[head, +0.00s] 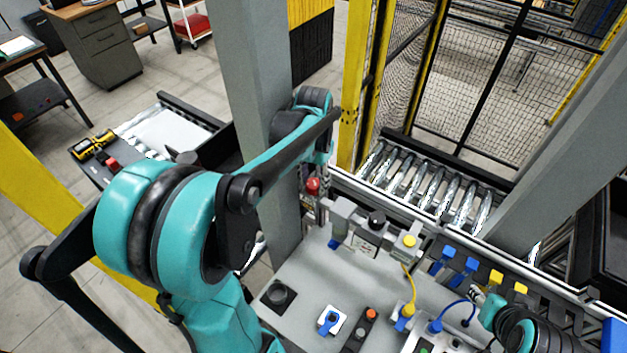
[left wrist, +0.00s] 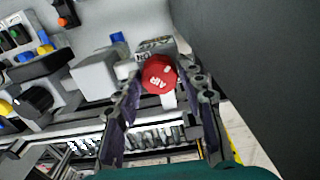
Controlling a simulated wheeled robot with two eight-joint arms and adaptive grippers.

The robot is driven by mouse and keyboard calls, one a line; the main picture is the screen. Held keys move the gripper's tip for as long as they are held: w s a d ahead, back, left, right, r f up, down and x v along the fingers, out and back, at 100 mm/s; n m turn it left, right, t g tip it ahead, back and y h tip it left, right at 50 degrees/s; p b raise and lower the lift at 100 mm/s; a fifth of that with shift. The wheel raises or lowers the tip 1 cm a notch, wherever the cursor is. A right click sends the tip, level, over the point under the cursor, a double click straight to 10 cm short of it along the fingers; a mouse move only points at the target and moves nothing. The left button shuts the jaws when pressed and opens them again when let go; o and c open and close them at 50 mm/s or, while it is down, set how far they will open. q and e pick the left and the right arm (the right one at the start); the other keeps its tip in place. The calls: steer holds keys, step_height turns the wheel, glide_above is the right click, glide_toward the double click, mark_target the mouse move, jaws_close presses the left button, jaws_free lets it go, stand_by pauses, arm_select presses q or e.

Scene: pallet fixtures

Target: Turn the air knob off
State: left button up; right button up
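The air knob (left wrist: 158,73) is a round red knob lettered AIR, on a grey block with a label reading ON in the left wrist view. In the head view the red knob (head: 313,186) shows at the far left corner of the grey fixture panel (head: 300,262), beside the column. My left gripper (left wrist: 163,80) is open. Its two dark fingers stand on either side of the knob, with gaps visible; contact cannot be told. In the head view my left arm covers most of that gripper. Part of my right arm shows at the lower right; its gripper cannot be made out.
A grey column (head: 258,100) stands close beside the knob and my left arm. A roller conveyor (head: 430,185) runs behind the panel. The panel carries a black knob (head: 376,218), blue and yellow plugs with cables, and a button box (head: 359,331).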

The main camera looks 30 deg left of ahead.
mark_target(313, 183)
arm_select(q)
steer(key=shift+o, duration=0.7)
step_height(313, 183, up, 12)
steer(key=shift+s+f, duration=0.1)
steer(key=shift+s, duration=0.05)
stand_by(0.5)
